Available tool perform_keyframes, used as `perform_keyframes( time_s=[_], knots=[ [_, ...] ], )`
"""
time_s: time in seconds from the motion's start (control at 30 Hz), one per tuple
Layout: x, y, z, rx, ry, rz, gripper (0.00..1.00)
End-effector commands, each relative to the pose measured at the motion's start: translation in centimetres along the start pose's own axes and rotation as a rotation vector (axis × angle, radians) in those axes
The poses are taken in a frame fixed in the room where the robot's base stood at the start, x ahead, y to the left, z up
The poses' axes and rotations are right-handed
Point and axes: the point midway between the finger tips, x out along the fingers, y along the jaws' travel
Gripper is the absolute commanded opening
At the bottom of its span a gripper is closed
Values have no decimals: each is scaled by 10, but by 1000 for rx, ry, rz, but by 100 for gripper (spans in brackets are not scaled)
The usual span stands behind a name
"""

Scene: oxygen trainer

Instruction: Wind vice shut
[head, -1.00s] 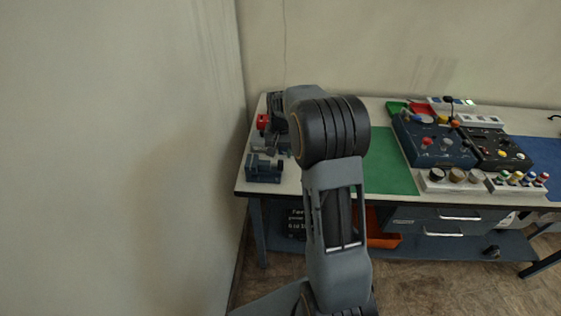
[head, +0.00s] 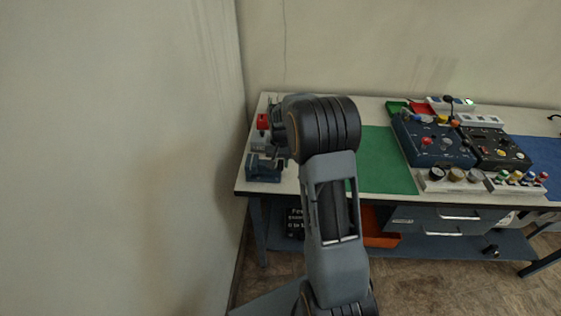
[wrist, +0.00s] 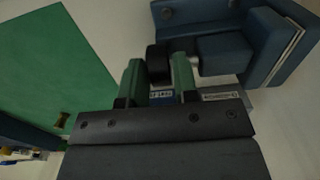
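The small blue vice (head: 264,172) sits at the near left corner of the bench. In the wrist view its blue body (wrist: 228,55) fills the upper right, with a short silver screw and a black knob (wrist: 158,62) to its left. My gripper (wrist: 158,76) reaches in from below, its two green fingers parted, one on each side of the knob. The gaps beside the knob are very thin, so I cannot tell whether the fingers press on it. In the head view my arm hides most of the gripper.
A red-topped device (head: 262,122) stands behind the vice. A green mat (head: 385,165) lies to the right, then a blue control box (head: 436,143), a black panel (head: 495,150) and rows of knobs. The wall is close on the left.

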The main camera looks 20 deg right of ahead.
Motion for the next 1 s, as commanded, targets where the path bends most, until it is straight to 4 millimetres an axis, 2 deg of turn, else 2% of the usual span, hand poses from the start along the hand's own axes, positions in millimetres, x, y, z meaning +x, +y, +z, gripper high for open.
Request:
perform_keyframes(
  time_s=[0.03,0.23,0.3,0.43,0.57,0.8,1.0],
  knots=[
    [0,0,0,0,0,0,23],
    [0,0,0,0,0,0,4],
    [0,0,0,0,0,0,0],
    [-2,0,-1,1,-25,1,0],
    [-6,0,-4,2,-133,2,0],
    [-1,0,-7,1,-338,1,0],
    [1,1,-8,0,-404,0,0]
  ],
)
